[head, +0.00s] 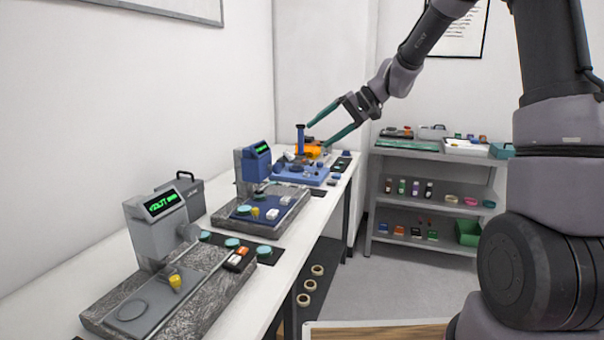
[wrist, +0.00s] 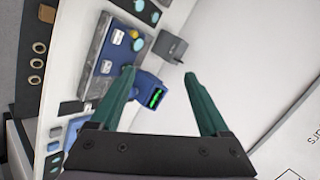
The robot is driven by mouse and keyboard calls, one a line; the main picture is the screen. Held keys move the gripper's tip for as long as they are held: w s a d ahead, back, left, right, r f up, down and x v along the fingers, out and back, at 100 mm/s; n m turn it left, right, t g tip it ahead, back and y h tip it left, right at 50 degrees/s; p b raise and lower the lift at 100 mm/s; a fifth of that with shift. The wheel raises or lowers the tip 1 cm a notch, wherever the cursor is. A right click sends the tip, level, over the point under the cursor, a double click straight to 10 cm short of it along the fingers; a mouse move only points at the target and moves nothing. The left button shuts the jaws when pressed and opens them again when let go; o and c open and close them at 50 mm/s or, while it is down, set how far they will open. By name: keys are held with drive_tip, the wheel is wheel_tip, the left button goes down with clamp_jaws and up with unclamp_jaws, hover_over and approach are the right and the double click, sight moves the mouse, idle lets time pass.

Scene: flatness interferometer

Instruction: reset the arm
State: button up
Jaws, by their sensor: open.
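My gripper (head: 318,134) is open, with two green fingers spread apart and nothing between them. In the head view it is held in the air above the far end of the long white bench (head: 106,262). In the wrist view the gripper (wrist: 162,78) also shows open and empty. Beyond its fingers there is a blue instrument with a lit green display (wrist: 156,97). In the head view this blue-headed instrument (head: 256,160) stands left of the gripper on a speckled stone base.
A grey instrument (head: 160,225) with a green display stands at the near end of the bench. Blue and orange equipment (head: 311,151) sits below the gripper. A grey shelf (head: 432,157) with small items stands at the back right. Floor between bench and shelf is clear.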

drive_tip(key=s+d+r+m+t+h, duration=0.3)
drive_tip(key=s+d, duration=0.6)
drive_tip(key=s, duration=0.4)
drive_tip(key=s+d+r+m+t+h, duration=0.2)
drive_tip(key=s+d+r+h, duration=0.3)
drive_tip(key=s+d, duration=0.4)
drive_tip(key=s+r+t, duration=0.1)
drive_tip(key=s, duration=0.3)
drive_tip(key=shift+s+d+m, duration=0.2)
drive_tip(key=shift+d+m, duration=0.2)
